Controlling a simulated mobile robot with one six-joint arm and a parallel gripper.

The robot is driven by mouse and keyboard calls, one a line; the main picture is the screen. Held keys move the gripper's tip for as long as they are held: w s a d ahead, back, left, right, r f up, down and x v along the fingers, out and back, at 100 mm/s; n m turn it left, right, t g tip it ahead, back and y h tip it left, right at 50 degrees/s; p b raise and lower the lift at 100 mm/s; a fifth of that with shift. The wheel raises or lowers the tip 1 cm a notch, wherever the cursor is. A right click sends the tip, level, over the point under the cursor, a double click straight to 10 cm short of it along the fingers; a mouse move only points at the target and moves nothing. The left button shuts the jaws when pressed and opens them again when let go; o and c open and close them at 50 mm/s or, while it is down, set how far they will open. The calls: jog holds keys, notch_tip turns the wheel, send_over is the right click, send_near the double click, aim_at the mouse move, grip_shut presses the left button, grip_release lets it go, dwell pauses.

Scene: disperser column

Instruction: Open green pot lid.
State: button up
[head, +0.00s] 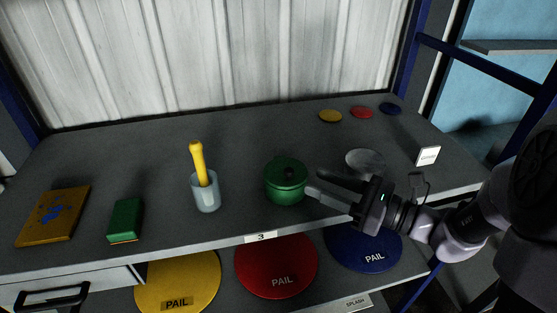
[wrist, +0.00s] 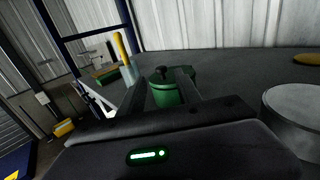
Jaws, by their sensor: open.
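The green pot (head: 285,190) stands upright on the grey bench, right of the middle. Its green lid (head: 286,170) sits on it, with a dark round knob (head: 290,172) on top. My gripper (head: 312,181) is open and comes from the right, its fingers level and pointing left at the pot. In the wrist view, the pot (wrist: 165,96) and its dark knob (wrist: 163,72) show between the two fingers of my gripper (wrist: 166,90). The fingertips are close to the pot; I cannot tell whether they touch it.
A glass beaker (head: 206,194) with a yellow-handled tool (head: 198,163) stands left of the pot. A green block (head: 126,218) and an orange board (head: 54,215) lie further left. A grey round disc (head: 365,160) is behind my gripper. Small coloured discs (head: 361,112) lie at the back right.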

aim_at(277, 174)
jog(key=x, duration=1.1)
jog(key=shift+w+a, duration=0.1)
grip_shut()
dwell(0.9)
